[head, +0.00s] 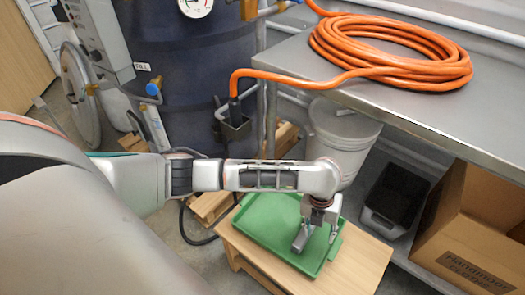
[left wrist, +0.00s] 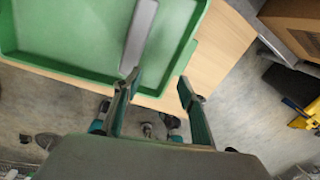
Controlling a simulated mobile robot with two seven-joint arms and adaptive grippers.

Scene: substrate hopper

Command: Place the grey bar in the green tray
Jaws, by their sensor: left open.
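The green tray (head: 262,221) lies on a small wooden table, and it fills the upper left of the left wrist view (left wrist: 62,68). The grey bar (left wrist: 139,36) lies inside the tray, toward its right side, with one end near the tray's near wall. In the head view the bar (head: 301,240) shows just below my left gripper (head: 318,222). My left gripper is open, and its fingers (left wrist: 160,82) stand apart with nothing between them. One fingertip is close to the bar's end; I cannot tell whether they touch. My right gripper is not in view.
The wooden table (head: 345,268) has bare room in front of the tray. A metal bench (head: 440,110) with a coiled orange hose (head: 390,52) stands at the right. A white bucket (head: 342,135), a black bin (head: 395,195) and a cardboard box (head: 475,235) are close by.

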